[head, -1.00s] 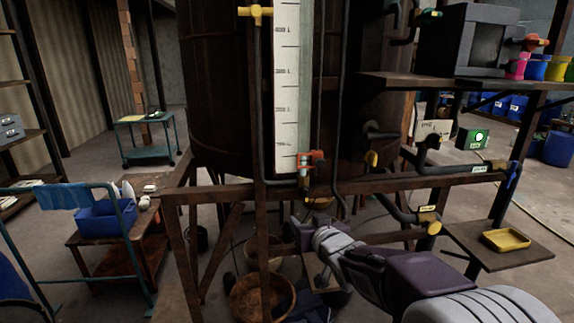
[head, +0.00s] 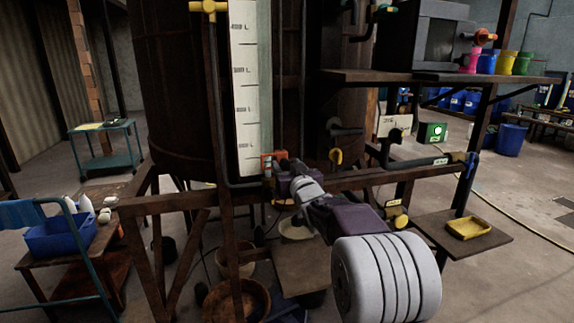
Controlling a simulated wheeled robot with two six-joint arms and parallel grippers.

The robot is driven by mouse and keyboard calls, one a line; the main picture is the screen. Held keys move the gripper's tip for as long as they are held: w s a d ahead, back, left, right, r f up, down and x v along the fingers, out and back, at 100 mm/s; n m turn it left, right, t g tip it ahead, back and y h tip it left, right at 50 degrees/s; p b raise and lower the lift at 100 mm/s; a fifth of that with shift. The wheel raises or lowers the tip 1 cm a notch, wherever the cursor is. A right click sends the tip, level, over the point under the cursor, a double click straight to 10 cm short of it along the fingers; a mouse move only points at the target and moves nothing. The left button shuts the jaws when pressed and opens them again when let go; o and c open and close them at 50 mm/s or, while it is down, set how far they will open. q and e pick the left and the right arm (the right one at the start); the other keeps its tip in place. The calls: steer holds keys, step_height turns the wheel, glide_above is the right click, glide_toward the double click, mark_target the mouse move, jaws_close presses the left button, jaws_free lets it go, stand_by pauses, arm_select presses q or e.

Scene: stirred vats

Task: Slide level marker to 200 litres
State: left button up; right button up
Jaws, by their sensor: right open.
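The tall white level scale (head: 244,90) stands upright on the front of the dark vat, with litre marks too small to read surely. A pale, narrow sight tube (head: 265,75) runs along its right side. A small red-orange piece (head: 266,158), seemingly the level marker, sits at the foot of the scale and tube. My right gripper (head: 277,167) is open just at its right side, and its dark jaws partly hide it. I cannot tell whether they touch it. My left gripper is out of view.
The dark vat (head: 178,90) stands on a rusty frame whose front beam (head: 165,203) passes close below my right gripper. A yellow valve handle (head: 209,7) is beside the scale's top. Pipes with handles and a shelf (head: 440,76) are at right. Baskets lie below.

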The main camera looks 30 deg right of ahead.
steer(key=shift+w, duration=0.2)
jaws_close()
stand_by(1.3)
